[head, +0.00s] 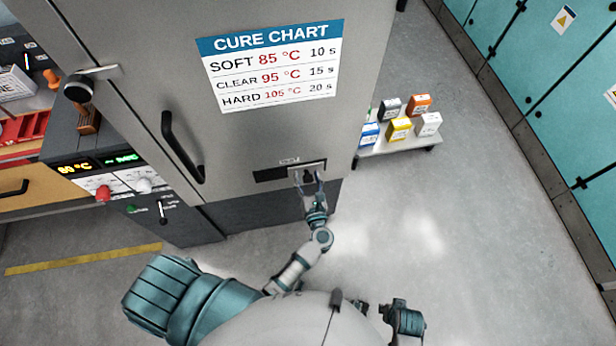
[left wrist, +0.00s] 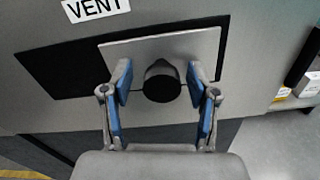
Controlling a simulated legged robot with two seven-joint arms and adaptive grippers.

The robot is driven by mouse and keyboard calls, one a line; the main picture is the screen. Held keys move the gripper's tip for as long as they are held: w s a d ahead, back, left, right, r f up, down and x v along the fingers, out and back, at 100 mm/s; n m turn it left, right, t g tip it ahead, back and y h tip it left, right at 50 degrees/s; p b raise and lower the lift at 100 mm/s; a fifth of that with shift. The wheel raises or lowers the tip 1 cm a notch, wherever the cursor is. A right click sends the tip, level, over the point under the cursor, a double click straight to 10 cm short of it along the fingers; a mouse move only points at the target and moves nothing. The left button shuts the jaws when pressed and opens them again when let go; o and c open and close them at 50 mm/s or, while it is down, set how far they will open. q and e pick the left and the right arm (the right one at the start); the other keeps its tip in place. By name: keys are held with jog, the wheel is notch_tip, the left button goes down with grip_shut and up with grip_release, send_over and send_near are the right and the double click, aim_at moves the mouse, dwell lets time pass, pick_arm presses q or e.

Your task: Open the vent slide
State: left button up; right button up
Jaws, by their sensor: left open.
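The vent slide is a light metal plate (left wrist: 195,45) with a dark round knob (left wrist: 161,82), below a VENT label (left wrist: 95,8) in the left wrist view. The plate covers the right part of a dark slot (left wrist: 60,70); the slot's left part is uncovered. In the head view the slot (head: 268,175) is low on the grey cabinet door (head: 260,130). My left gripper (left wrist: 161,88) is open, with its blue-padded fingers on either side of the knob. A gap shows between pads and knob; depth contact cannot be told. It also shows in the head view (head: 308,180). My right gripper is not seen clearly.
A cure chart (head: 270,65) is on the cabinet, with a black handle (head: 182,147) left of the slot. A control panel (head: 125,180) stands at left. A low cart (head: 398,147) with several small boxes stands right. Floor at right is free.

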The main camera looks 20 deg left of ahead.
aim_at(307, 182)
pick_arm(q)
jog(key=shift+v, duration=3.5)
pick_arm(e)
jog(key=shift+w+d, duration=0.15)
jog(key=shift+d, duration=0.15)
